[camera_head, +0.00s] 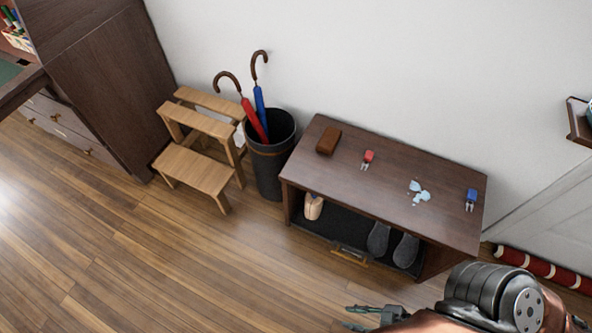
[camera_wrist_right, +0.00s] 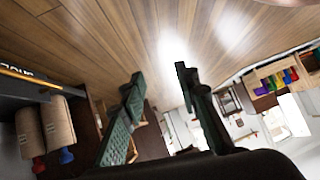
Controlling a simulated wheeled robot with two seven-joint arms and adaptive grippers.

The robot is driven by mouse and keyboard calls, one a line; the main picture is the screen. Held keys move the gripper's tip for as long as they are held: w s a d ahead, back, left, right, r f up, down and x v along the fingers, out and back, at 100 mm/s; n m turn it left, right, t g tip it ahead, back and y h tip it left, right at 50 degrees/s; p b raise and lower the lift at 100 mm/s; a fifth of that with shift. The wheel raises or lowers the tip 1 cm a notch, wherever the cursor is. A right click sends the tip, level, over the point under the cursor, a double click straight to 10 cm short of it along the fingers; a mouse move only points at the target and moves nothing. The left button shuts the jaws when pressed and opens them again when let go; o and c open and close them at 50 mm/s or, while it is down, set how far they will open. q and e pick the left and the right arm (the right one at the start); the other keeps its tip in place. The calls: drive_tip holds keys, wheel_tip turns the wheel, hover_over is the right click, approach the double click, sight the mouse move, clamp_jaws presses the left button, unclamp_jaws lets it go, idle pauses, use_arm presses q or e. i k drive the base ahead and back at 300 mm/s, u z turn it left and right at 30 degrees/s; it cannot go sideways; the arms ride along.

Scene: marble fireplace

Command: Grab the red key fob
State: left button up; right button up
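The red key fob (camera_head: 368,157) lies on the dark wooden bench top (camera_head: 330,185), between a brown block-like item and some pale blue pieces. A blue key fob (camera_head: 471,196) lies near the right end of the same top. My right gripper (camera_head: 358,318) is low in the head view, in front of the bench and apart from the red fob. In the right wrist view its two fingers (camera_wrist_right: 158,95) stand apart with nothing between them. The red key fob cannot be made out for sure in the wrist view. My left gripper is not in view.
The brown item (camera_head: 328,141) and pale blue pieces (camera_head: 419,193) share the bench top. Shoes (camera_head: 378,240) stand on the shelf below. An umbrella bin (camera_head: 268,165) and wooden step stool (camera_head: 195,165) stand to the left. The floor in front (camera_head: 190,270) is clear.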

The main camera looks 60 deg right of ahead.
sight(369, 154)
drive_tip(key=u, duration=0.35)
drive_tip(key=k, duration=0.5)
drive_tip(key=z, duration=1.35)
